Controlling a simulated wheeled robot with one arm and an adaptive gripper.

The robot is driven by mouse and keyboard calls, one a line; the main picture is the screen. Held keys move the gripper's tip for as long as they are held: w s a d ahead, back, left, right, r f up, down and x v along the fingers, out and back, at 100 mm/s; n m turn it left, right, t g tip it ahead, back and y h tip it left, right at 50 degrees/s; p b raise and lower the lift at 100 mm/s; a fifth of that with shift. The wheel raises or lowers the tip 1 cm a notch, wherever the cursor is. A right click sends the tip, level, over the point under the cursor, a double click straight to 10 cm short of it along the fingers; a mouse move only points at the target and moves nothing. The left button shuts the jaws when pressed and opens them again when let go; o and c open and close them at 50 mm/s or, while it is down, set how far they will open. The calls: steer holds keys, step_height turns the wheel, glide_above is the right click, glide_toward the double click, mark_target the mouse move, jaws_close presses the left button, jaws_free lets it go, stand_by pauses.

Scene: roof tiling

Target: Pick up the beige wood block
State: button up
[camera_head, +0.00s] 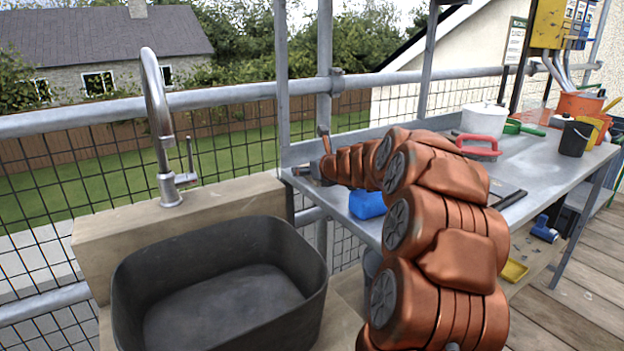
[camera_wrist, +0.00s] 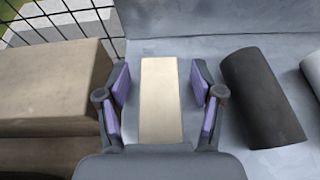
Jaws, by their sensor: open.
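The beige wood block (camera_wrist: 161,100) lies on the grey metal bench in the wrist view, a flat upright rectangle in the picture. My gripper (camera_wrist: 160,92) is open, with its purple-padded fingers on the left and right of the block. A narrow gap shows between each finger and the block. The near end of the block reaches the gripper's palm in the picture. In the head view my copper-coloured arm reaches over the left end of the bench and hides the block. My gripper (camera_head: 322,165) shows only partly there.
A dark cylinder (camera_wrist: 262,98) lies right of the gripper. A wooden sink surround (camera_wrist: 50,88) stands close on the left. A blue object (camera_head: 367,204) sits near the bench's front edge. A white pot (camera_head: 484,118) and a red-handled tool (camera_head: 478,145) stand farther along the bench (camera_head: 530,170).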

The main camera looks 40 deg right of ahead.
steer(key=shift+c, duration=0.2)
steer(key=c, duration=1.2)
